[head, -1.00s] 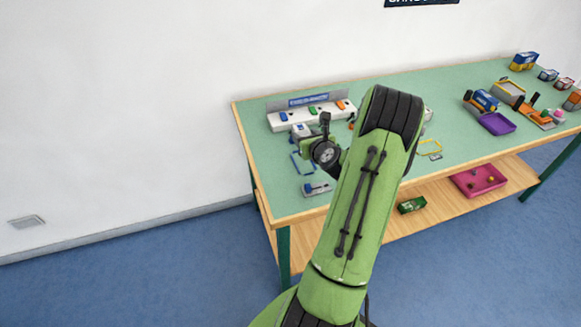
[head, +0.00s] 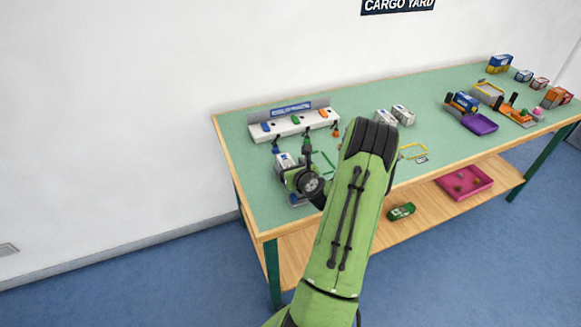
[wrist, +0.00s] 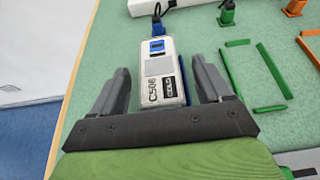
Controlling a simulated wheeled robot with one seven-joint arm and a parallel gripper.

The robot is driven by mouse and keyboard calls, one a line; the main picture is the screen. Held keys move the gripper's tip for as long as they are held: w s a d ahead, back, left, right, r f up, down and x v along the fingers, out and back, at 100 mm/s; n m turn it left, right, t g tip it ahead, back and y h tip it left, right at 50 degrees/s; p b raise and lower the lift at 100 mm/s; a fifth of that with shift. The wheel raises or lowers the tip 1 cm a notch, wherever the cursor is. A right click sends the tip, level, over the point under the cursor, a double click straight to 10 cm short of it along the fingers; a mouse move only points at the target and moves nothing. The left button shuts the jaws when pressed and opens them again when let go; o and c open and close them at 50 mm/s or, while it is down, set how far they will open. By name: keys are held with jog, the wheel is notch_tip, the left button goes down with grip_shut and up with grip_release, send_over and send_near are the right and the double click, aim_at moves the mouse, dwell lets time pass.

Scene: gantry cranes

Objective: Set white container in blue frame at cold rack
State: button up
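The white container (wrist: 160,68), marked COLD and C506 with a blue patch, stands between the fingers of my gripper (wrist: 162,88) in the wrist view. Gaps show on both sides, so my gripper is open around it. The container also shows in the head view (head: 283,160), partly behind my gripper (head: 290,175). A thin blue edge of the blue frame (wrist: 187,86) shows along the container's right side; the rest is hidden. The white rack (head: 292,124) stands behind, with a blue hook piece (wrist: 157,22) just beyond the container.
A green frame (wrist: 257,75) lies to the right, with green (wrist: 227,14) and orange (wrist: 294,8) hook pieces behind. Two pale containers (head: 393,115) and a yellow frame (head: 414,151) are farther right. A purple tray (head: 480,124) stands near the front edge.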

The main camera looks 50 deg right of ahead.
jog(key=shift+r, duration=0.25)
jog(key=v, duration=1.2)
jog(key=w+a+r+n+g+y, duration=0.1)
jog(key=w+a+r+n+y, duration=0.15)
jog(key=a+n, duration=0.45)
jog(key=w+a+r+n+y, duration=0.1)
jog(key=w+a+n+y, duration=0.25)
jog(key=a+n, duration=0.35)
jog(key=w+a+r+n+g+y, duration=0.1)
jog(key=w+a+r+n+y, duration=0.15)
jog(key=a+n, duration=0.45)
jog(key=s+a+r+n+g, duration=0.3)
jog(key=s+a+r+n, duration=0.1)
jog(key=a+n, duration=0.6)
jog(key=s+a+r+n, duration=0.1)
jog(key=s+r+n, duration=0.1)
jog(key=s+n, duration=0.3)
jog(key=s+a+r+n+g+h, duration=0.1)
jog(key=s+a+r+n, duration=0.1)
jog(key=s+n, duration=0.4)
jog(key=shift+s+a+r, duration=0.25)
jog(key=shift+s+r, duration=0.3)
jog(key=shift+r, duration=0.2)
